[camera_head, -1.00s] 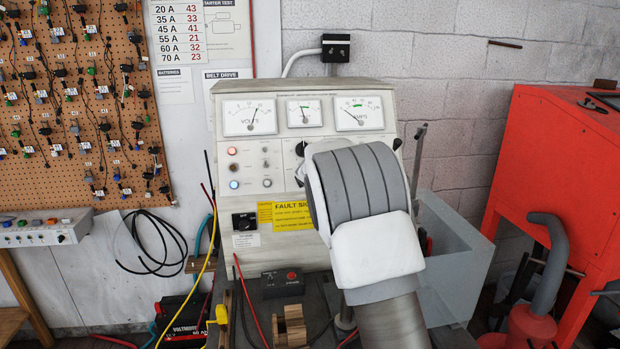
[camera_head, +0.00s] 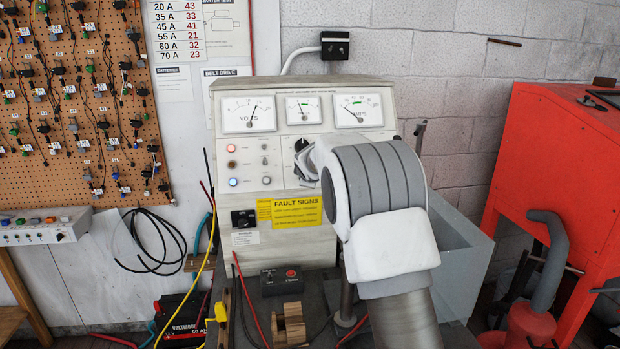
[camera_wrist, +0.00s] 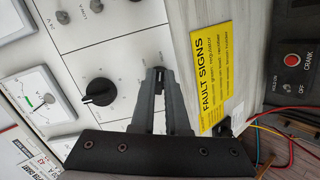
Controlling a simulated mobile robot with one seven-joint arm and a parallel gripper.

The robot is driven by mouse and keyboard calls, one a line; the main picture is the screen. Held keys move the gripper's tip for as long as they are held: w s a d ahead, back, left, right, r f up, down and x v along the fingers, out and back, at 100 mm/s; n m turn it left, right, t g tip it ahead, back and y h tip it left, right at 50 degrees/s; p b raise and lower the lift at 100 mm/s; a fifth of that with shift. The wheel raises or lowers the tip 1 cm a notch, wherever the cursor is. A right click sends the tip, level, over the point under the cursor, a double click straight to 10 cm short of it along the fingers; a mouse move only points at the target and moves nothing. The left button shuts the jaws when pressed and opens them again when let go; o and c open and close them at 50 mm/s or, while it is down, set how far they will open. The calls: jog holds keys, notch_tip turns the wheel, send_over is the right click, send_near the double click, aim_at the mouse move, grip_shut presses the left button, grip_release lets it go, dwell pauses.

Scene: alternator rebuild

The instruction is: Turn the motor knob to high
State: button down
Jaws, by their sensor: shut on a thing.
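My gripper (camera_wrist: 158,78) has its two dark fingers nearly together at the front of the grey test bench panel (camera_wrist: 125,25), closed on a small dark knob (camera_wrist: 158,69). I take this to be the motor knob; its label is too small to read and the fingers hide most of it. In the head view my gripper (camera_head: 304,168) reaches the panel from the right, and the held knob is hidden. A larger black knob (camera_wrist: 99,91) with a white pointer line is free beside the fingers; it also shows in the head view (camera_head: 301,145).
A yellow fault signs label (camera_wrist: 211,78) lies close beside the fingers. Three meters, including a volts meter (camera_head: 248,114), sit above the knobs. A black box with a red crank button (camera_wrist: 292,60) and loose wires are near. A red cabinet (camera_head: 550,180) stands right.

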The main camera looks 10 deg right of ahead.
dwell(0.3)
jog(key=c, duration=0.9)
grip_release()
jog(key=shift+s, duration=0.1)
jog(key=b+v, duration=0.2)
jog(key=v, duration=1.5)
jog(key=shift+s+b, duration=0.15)
jog(key=shift+b, duration=0.2)
